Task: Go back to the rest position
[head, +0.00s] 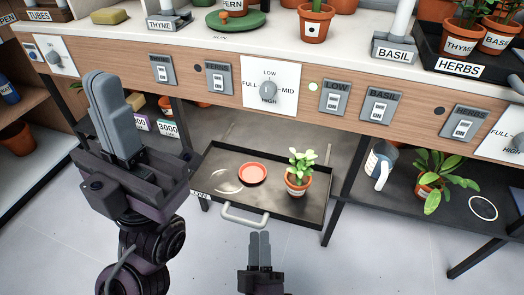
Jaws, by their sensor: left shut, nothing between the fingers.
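My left gripper (113,118) is large in the left of the head view, its grey fingers pointing up and pressed together with nothing between them. It is in front of the bench and left of the pulled-out tray. My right gripper (260,248) is low in the middle, just in front of the tray's handle in the picture. Its two fingers look side by side and closed, and I see nothing held there. Most of the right arm is out of the frame.
The dark tray (222,158) sticks out below the bench (205,88), with a red saucer (252,173) and a potted plant (298,181) in it. A watering jug (381,165) and another potted plant (433,183) are on the lower shelf at right. Floor in front is clear.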

